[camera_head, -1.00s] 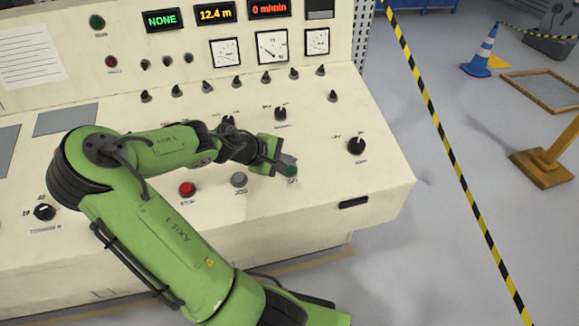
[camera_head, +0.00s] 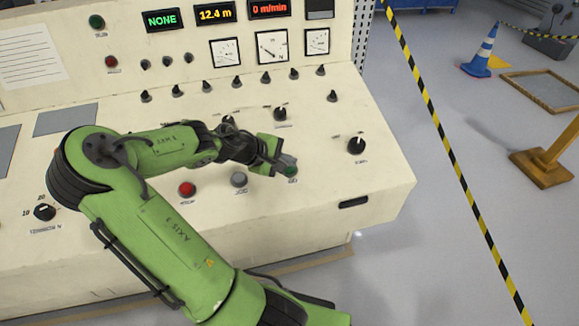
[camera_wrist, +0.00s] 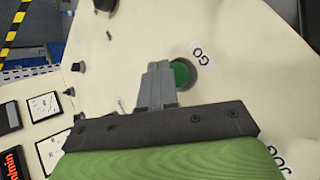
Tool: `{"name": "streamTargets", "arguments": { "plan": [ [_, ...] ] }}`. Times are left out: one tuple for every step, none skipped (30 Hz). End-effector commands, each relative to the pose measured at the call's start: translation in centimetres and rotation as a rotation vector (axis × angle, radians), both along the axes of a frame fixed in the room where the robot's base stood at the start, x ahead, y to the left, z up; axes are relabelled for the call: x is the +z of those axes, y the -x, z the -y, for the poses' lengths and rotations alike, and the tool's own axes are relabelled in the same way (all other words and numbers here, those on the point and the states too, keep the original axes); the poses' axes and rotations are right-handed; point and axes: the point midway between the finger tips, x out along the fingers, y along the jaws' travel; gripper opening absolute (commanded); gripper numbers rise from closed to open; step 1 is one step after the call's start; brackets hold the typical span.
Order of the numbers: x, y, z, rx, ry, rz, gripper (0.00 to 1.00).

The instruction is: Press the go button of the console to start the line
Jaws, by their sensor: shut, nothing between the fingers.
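The cream console (camera_head: 330,200) fills the left and middle of the head view. Its green go button (camera_head: 291,171) sits near the front right of the sloped desk, and it also shows in the wrist view (camera_wrist: 181,74) beside the GO label (camera_wrist: 203,53). My gripper (camera_head: 287,160) is shut and empty, with its fingertips right by the go button. In the wrist view the shut fingers (camera_wrist: 157,80) cover part of the button's edge. I cannot tell whether they touch it. The speed display (camera_head: 269,8) reads 0 m/min.
The red stop button (camera_head: 187,189) and grey jog button (camera_head: 239,180) lie left of the go button. A black knob (camera_head: 356,146) stands to the right, and another knob (camera_head: 280,114) lies behind. A striped tape (camera_head: 440,140) runs along the floor to the right.

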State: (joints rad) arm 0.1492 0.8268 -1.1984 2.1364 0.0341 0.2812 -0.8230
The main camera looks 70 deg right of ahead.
Motion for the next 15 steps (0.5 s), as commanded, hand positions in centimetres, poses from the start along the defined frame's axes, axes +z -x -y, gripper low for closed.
{"name": "streamTargets", "arguments": {
  "plan": [
    [-0.09,0.0,0.02,0.0,0.0,0.0,0.0],
    [-0.17,-0.01,0.03,0.0,0.0,0.0,0.0],
    [-0.32,0.0,0.06,-0.001,0.0,-0.001,0.0],
    [-0.45,0.0,0.09,-0.001,0.0,0.0,0.0],
    [-0.58,-0.01,0.12,-0.001,0.0,0.0,0.0],
    [-0.74,-0.03,0.15,-0.001,0.0,0.0,0.0],
    [-0.83,-0.04,0.17,-0.001,0.0,0.0,0.0],
    [-0.86,-0.06,0.17,-0.001,0.0,0.0,0.0],
    [-0.85,-0.07,0.18,-0.001,0.0,0.0,0.0],
    [-0.83,-0.07,0.17,-0.001,0.0,0.001,0.0],
    [-0.82,-0.08,0.17,-0.001,0.0,0.001,0.0],
    [-0.8,-0.08,0.17,-0.001,0.0,0.001,0.0],
    [-0.8,-0.08,0.17,-0.001,0.0,0.001,0.0],
    [-0.8,-0.08,0.17,0.0,0.0,0.0,0.0],
    [-0.8,-0.08,0.17,0.0,0.0,0.0,0.0]
  ]
}}
